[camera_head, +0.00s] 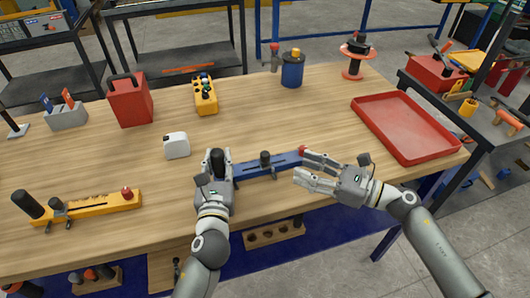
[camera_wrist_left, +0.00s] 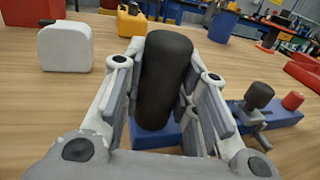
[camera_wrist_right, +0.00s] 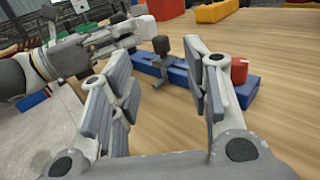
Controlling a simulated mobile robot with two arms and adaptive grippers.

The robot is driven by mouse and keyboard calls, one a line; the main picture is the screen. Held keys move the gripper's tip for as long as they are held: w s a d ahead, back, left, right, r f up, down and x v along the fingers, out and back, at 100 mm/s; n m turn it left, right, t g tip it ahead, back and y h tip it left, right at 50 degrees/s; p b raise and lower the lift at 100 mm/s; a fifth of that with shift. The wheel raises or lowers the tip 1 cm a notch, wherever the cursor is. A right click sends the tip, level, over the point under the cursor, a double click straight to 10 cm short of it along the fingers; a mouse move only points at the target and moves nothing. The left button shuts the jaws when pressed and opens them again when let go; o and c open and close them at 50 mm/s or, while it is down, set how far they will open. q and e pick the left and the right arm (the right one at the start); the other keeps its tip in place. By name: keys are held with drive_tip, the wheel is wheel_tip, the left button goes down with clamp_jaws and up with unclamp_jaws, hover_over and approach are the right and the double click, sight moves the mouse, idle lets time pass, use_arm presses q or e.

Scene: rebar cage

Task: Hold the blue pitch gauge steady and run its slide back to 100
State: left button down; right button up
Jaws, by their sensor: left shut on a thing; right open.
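The blue pitch gauge (camera_head: 272,166) lies flat on the wooden table. A black upright handle (camera_wrist_left: 165,78) stands at its left end, and a red knob (camera_head: 302,150) sits at its right end. The slide with a dark knob (camera_head: 265,158) is on the bar between them, and it also shows in the right wrist view (camera_wrist_right: 162,48). My left gripper (camera_head: 217,160) is shut on the black handle. My right gripper (camera_head: 303,166) is open and empty, just right of the red end. The scale marks are too small to read.
A yellow gauge (camera_head: 98,206) lies at the front left. A white tape-measure-like box (camera_head: 176,145) stands behind my left gripper. A red tray (camera_head: 410,130) is at the right. A yellow control box (camera_head: 205,96) and blue container (camera_head: 292,72) stand farther back.

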sight(265, 153)
drive_tip(key=x, duration=1.1)
drive_tip(key=shift+w+a, duration=0.15)
drive_tip(key=shift+a, duration=0.2)
clamp_jaws()
